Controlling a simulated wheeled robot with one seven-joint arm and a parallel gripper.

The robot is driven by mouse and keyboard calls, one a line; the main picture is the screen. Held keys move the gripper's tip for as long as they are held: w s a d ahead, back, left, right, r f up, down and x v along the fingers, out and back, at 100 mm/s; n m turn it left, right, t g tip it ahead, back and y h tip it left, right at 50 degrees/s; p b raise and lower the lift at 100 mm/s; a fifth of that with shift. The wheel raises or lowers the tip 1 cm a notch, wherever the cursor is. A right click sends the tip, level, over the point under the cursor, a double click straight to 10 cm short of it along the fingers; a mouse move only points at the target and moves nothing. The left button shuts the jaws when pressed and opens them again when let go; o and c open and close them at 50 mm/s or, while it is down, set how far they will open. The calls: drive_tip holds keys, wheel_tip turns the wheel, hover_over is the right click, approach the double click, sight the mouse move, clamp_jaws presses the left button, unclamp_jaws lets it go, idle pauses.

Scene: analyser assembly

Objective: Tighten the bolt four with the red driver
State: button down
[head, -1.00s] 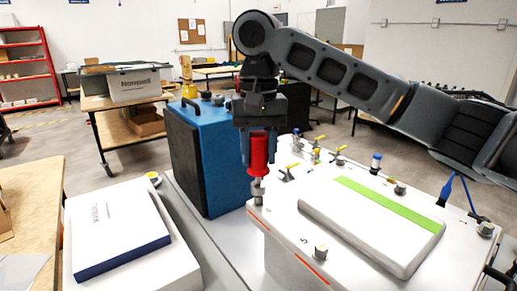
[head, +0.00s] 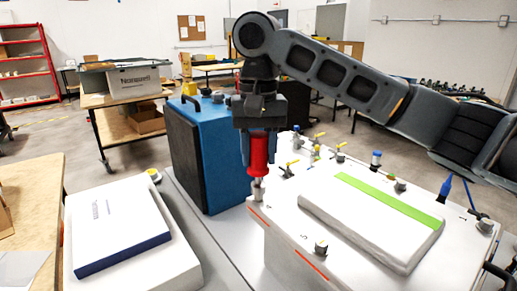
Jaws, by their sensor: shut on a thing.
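The red driver (head: 259,156) stands upright in my gripper (head: 259,143), which is shut on its upper part from above. The driver's lower end meets a grey bolt (head: 258,193) at the near left corner of the white analyser top (head: 290,222). The driver covers part of this bolt, and I cannot tell how firmly it is seated. Another bolt (head: 321,247) stands at the front edge of the top, beside a printed number. More bolts stand near the right corner (head: 486,226) and behind the raised panel (head: 400,186).
A raised white panel with a green stripe (head: 390,200) fills the middle of the top. A blue box (head: 205,160) stands close behind and left of the driver. Small yellow-handled valves (head: 291,167) and a blue-tipped piece (head: 445,187) stand on the top. A white box (head: 117,225) lies at left.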

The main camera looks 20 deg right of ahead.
drive_tip(key=shift+f, duration=0.55)
drive_tip(key=c, duration=1.2)
unclamp_jaws()
clamp_jaws()
drive_tip(key=shift+r, duration=0.15)
